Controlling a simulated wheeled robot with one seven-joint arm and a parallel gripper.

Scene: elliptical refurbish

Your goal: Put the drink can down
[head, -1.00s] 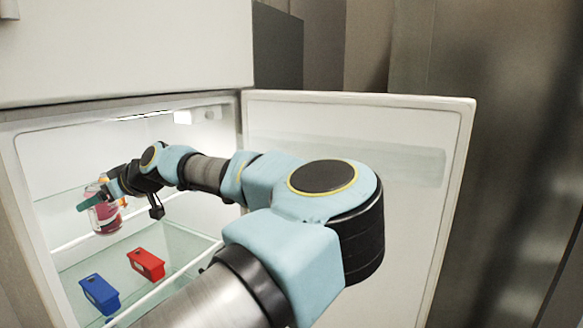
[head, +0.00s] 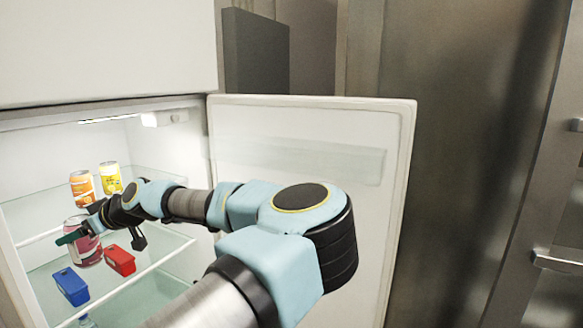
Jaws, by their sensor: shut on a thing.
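My gripper (head: 75,236) reaches into the open fridge at the left of the head view. It is shut on a pink-red drink can (head: 84,249), which is upright and partly covered by the fingers. The can is by the middle shelf, left of the red box; I cannot tell whether its base touches the shelf. An orange can (head: 82,188) and a yellow can (head: 110,177) stand on the glass shelf above and behind.
A red box (head: 120,260) and a blue box (head: 71,286) sit on the middle shelf (head: 150,268) close to the held can. The fridge door (head: 300,220) stands open to the right of my arm.

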